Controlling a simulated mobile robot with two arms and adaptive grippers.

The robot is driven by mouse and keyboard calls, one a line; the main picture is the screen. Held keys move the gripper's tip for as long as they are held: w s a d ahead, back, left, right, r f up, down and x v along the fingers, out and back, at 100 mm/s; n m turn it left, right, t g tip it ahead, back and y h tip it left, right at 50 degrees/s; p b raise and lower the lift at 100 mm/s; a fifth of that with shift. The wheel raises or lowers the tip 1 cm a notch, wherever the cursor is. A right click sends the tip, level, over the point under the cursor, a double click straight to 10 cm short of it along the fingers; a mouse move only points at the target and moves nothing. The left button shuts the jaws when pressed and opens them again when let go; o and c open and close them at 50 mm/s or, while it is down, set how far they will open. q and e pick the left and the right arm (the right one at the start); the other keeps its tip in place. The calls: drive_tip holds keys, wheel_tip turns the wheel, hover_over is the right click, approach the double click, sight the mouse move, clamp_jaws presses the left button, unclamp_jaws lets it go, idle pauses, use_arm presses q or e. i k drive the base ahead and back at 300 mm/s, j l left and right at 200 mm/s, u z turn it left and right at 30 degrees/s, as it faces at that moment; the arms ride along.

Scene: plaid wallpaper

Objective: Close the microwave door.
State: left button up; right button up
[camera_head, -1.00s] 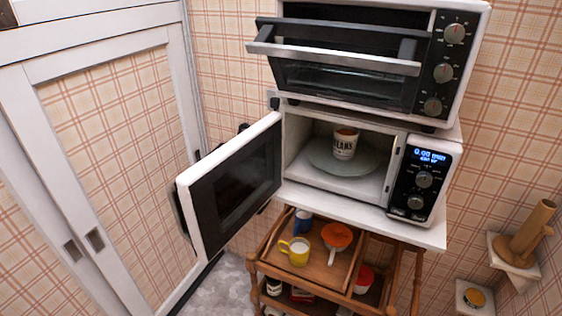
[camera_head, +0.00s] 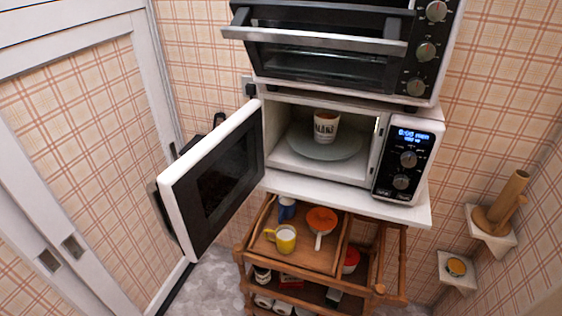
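The white microwave (camera_head: 276,172) stands on a white shelf on top of a wooden cart. Its door (camera_head: 214,176) is hinged on the left and swung wide open toward me, with a dark window and a white frame. A dark handle (camera_head: 160,207) sits on the door's outer side near its free edge. Inside, a white mug (camera_head: 326,128) with dark lettering stands on the round glass turntable (camera_head: 300,146). The control panel (camera_head: 404,160) on the right has a lit blue display and two knobs. Neither of my grippers is in view.
A toaster oven (camera_head: 318,41) sits on top of the microwave. The wooden cart (camera_head: 262,257) below holds a yellow mug (camera_head: 284,239), an orange-red pan (camera_head: 322,219) and other items. White sliding doors (camera_head: 62,160) stand at left. Small wall shelves (camera_head: 482,233) are at right.

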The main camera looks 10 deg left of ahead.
sight(174, 197)
drive_tip(key=j+z, duration=0.2)
drive_tip(key=j, duration=0.3)
drive_tip(key=j+z, duration=0.25)
drive_tip(key=j, duration=0.3)
drive_tip(key=k+j+z, duration=0.2)
drive_tip(key=j, duration=0.3)
drive_tip(key=j+z, duration=0.2)
drive_tip(key=j, duration=0.3)
drive_tip(key=k, duration=0.05)
